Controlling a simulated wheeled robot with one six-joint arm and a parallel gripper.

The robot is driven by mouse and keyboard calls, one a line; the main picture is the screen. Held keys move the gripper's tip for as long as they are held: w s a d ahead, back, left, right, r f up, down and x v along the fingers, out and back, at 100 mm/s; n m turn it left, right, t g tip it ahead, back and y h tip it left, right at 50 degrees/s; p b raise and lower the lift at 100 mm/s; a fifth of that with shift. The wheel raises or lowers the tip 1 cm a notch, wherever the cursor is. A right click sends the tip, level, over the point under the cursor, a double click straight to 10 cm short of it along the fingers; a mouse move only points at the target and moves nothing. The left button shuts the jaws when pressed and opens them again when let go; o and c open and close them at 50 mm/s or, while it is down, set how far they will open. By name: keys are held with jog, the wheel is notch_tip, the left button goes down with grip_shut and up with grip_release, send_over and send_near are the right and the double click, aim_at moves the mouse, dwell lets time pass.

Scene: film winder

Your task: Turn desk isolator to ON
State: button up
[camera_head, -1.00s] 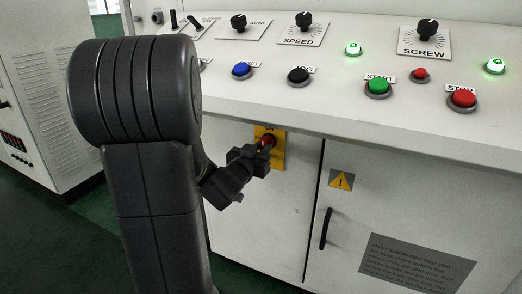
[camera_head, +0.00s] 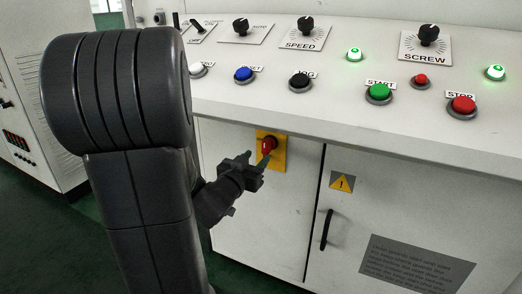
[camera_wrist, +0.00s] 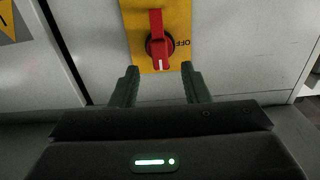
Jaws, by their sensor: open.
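The desk isolator is a red rotary handle (camera_head: 267,146) on a yellow plate (camera_head: 279,163) on the cabinet front. In the wrist view the handle (camera_wrist: 156,35) lies vertically along the plate (camera_wrist: 178,14), its white mark at the lower end. An OFF label shows at the plate's right in that view, upside down; the ON label is not readable now. My gripper (camera_head: 257,160) is open and empty, just in front of and below the handle in the head view. In the wrist view my gripper (camera_wrist: 160,76) has its fingers apart, clear of the handle.
The desk panel above carries a green START button (camera_head: 378,92), a red STOP button (camera_head: 462,104) and several knobs. A warning sign (camera_head: 342,183) and a black door handle (camera_head: 326,229) are right of the isolator. The panel's front edge overhangs the cabinet.

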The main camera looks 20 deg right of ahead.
aim_at(264, 149)
jog(key=p+v, duration=0.1)
jog(key=v, duration=0.7)
jog(key=shift+s+a, duration=0.2)
jog(key=shift+d, duration=0.1)
jog(key=b+x, duration=0.2)
jog(key=x, duration=1.1)
jog(key=shift+w+d+b, duration=0.25)
jog(key=shift+w+b, duration=0.1)
